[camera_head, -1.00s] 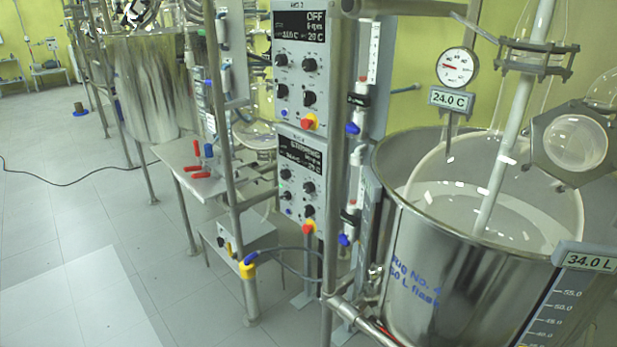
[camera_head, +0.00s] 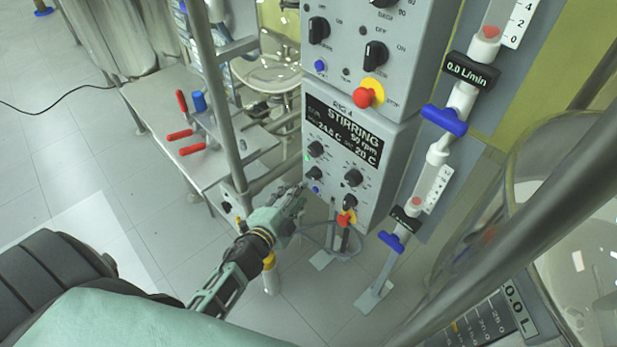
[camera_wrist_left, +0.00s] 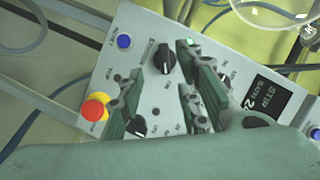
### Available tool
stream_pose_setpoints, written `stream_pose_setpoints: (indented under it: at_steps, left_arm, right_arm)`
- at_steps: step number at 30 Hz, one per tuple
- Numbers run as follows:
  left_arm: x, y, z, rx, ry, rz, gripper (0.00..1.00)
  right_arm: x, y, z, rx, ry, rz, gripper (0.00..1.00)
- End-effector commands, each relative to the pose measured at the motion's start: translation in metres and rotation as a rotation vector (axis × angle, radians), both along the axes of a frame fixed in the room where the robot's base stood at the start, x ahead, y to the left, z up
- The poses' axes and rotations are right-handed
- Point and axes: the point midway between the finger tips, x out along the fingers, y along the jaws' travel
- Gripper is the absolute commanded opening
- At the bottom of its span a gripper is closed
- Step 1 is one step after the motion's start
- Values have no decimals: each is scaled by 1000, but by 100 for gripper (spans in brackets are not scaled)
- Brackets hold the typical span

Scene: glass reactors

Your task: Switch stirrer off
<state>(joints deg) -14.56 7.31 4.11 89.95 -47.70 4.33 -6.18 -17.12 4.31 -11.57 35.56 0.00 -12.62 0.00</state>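The Rig 4 control box (camera_head: 384,150) hangs in the middle of the head view. Its display (camera_head: 344,135) reads STIRRING, 50 rpm, 24.6 C and 20 C. Below it are several black knobs, a blue button (camera_head: 315,189), a lit green lamp and a red button on yellow (camera_head: 346,218). My left gripper (camera_head: 298,200) is in front of the panel's lower left. In the left wrist view its fingers (camera_wrist_left: 160,100) are spread, with a black knob (camera_wrist_left: 165,58) showing beyond the gap. I cannot tell whether they touch the panel. My right gripper is not in view.
Another control box (camera_head: 400,50) with a red button hangs directly above. Flow meters with blue valves (camera_head: 443,119) stand to the right, beside a large vessel. A steel post (camera_head: 208,80) and a bench with red-handled clamps (camera_head: 178,135) are to the left.

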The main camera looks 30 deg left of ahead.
Motion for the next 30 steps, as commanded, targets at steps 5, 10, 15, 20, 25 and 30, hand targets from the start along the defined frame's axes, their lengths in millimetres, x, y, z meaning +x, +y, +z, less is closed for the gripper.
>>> stream_pose_setpoints:
  at_steps: [5, 10, 15, 20, 25, 30]
  left_arm:
    - [21, 0, 4, 12, -14, -4, 32]
    - [49, 1, -3, 10, -14, -2, 32]
    - [69, 1, -8, 9, -12, -2, 32]
    - [77, 1, -10, 9, -10, -2, 32]
    - [77, 1, -10, 9, -10, -2, 32]
    - [77, 1, -10, 9, -10, -2, 22]
  right_arm:
    - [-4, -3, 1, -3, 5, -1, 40]
    - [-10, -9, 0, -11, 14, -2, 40]
    - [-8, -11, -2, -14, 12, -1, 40]
    - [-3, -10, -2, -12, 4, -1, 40]
    - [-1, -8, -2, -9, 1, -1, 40]
    - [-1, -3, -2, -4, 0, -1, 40]
